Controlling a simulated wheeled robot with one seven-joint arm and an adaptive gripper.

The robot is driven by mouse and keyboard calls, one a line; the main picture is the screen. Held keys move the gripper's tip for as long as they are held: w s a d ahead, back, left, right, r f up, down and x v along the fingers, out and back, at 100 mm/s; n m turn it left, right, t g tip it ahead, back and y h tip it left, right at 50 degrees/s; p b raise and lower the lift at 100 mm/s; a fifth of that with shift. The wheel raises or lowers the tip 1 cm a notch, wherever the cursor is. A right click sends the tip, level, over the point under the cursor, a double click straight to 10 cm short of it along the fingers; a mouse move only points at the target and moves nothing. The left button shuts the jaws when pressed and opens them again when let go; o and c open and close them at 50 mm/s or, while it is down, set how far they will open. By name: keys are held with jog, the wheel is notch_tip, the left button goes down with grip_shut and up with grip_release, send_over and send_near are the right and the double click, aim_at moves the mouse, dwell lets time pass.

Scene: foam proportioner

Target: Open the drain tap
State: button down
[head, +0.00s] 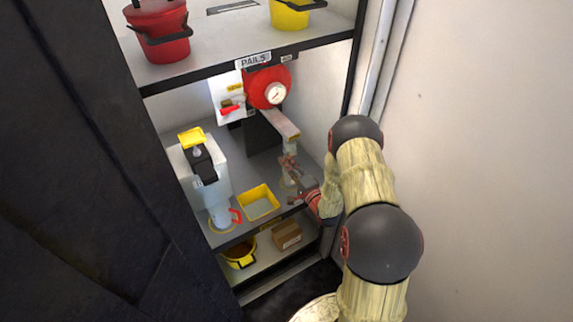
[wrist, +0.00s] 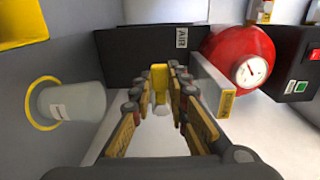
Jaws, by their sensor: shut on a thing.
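My gripper (head: 289,165) reaches in from the right to the middle shelf, just under the front end of a pale bar (head: 280,123). In the wrist view its fingers (wrist: 161,88) are shut around a small upright piece with a yellow top (wrist: 159,76) and a pale lower part. This looks like the drain tap, though the fingers cover much of it and its turn position cannot be read. The bar runs back toward a red round vessel with a gauge (head: 268,87), which also shows in the wrist view (wrist: 240,57).
The upper shelf (head: 225,50) overhangs. A cabinet wall is close on the right.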

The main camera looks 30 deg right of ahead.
jog(key=shift+f, duration=0.15)
jog(key=d+f+n+b, duration=0.4)
jog(key=n+b, duration=0.5)
jog(key=n, duration=0.8)
jog(key=shift+d+f, duration=0.3)
jog(key=shift+f, duration=0.1)
jog(key=shift+n+b, duration=0.3)
jog(key=c, duration=1.8)
grip_release()
jog(key=shift+o, duration=0.4)
jog(key=shift+w, duration=0.1)
